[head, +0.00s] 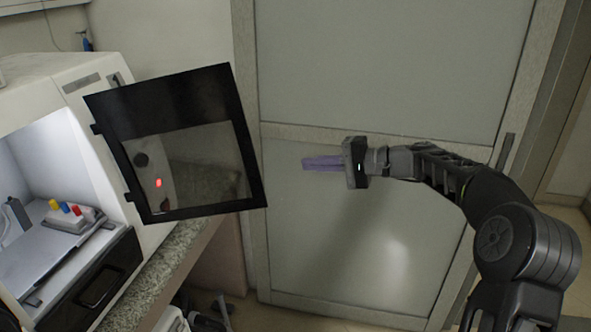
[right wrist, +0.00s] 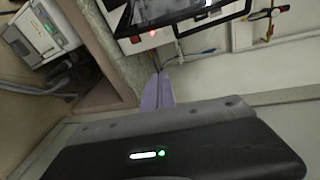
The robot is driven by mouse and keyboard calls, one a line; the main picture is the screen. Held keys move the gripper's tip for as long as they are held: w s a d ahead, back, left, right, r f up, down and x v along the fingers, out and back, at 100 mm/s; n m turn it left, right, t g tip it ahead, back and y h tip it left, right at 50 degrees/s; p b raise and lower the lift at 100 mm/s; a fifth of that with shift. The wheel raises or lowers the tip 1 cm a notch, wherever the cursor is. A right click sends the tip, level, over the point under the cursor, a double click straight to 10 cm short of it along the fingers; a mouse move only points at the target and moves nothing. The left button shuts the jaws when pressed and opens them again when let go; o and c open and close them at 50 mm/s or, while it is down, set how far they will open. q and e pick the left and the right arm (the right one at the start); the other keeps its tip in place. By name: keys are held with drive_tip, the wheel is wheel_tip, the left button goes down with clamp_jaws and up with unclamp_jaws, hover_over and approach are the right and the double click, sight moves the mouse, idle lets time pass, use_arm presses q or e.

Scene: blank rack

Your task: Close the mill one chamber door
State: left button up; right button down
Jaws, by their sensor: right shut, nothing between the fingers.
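The mill (head: 60,130) is a white machine at the left of the head view, with a lit chamber open at its front. Its chamber door (head: 116,108), a black frame with a clear window, stands swung open on hinges at its left edge. In the right wrist view part of a black-framed panel, seemingly the door (right wrist: 150,22), shows at the top. My right gripper (head: 306,163) is shut and empty, with purple fingers pointing left, to the right of the door and apart from it. Its fingers also show in the right wrist view (right wrist: 158,92). My left gripper is not in view.
Inside the chamber sits a small white block (head: 68,217) with red, yellow and blue knobs. A speckled stone counter (head: 165,268) runs under the mill. A large grey-green panelled door (head: 385,70) stands behind my right arm. The space between gripper and chamber door is clear.

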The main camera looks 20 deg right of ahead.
drive_tip(key=shift+s+a+r, duration=0.1)
drive_tip(key=shift+s+a, duration=0.25)
drive_tip(key=shift+s, duration=0.05)
drive_tip(key=shift+w, duration=0.1)
drive_tip(key=w+a+f+p, duration=0.1)
drive_tip(key=a+p, duration=0.3)
drive_tip(key=a, duration=0.5)
drive_tip(key=shift+w+f, duration=0.4)
drive_tip(key=shift+w, duration=0.1)
drive_tip(key=shift+a, duration=0.15)
